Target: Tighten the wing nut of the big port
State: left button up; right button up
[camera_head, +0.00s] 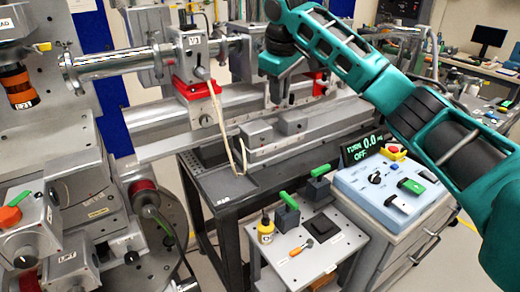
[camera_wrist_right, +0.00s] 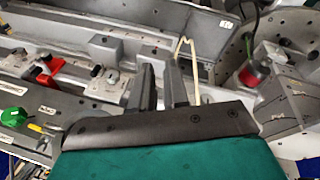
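My right arm reaches in from the right of the head view, and its gripper (camera_head: 276,88) hangs over the rail behind the dark bench. In the right wrist view the two dark fingers of this gripper (camera_wrist_right: 160,80) stand a little apart, with nothing seen between them. A polished round flange on a tube (camera_head: 72,74) is at the upper left, well left of my right gripper. I cannot tell whether it is the big port, and I cannot make out a wing nut in either view. My left gripper is not in view.
A pale cable loop (camera_head: 228,135) hangs beside the rail and shows close to a finger in the wrist view (camera_wrist_right: 193,70). A red-based mount (camera_head: 192,90) stands on the rail. A small table (camera_head: 330,255) holds a yellow bottle (camera_head: 265,230) and green-handled tools. A blue control box (camera_head: 380,200) stands right.

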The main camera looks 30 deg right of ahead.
jog(key=s+a+f+n, duration=0.1)
jog(key=s+a+f, duration=0.2)
jog(key=a+f, duration=0.4)
notch_tip(320, 180, down, 4)
jog(key=shift+s+a+f+n+y, duration=0.15)
jog(key=shift+s+f+n+y, duration=0.05)
jog(key=shift+n+y, duration=0.1)
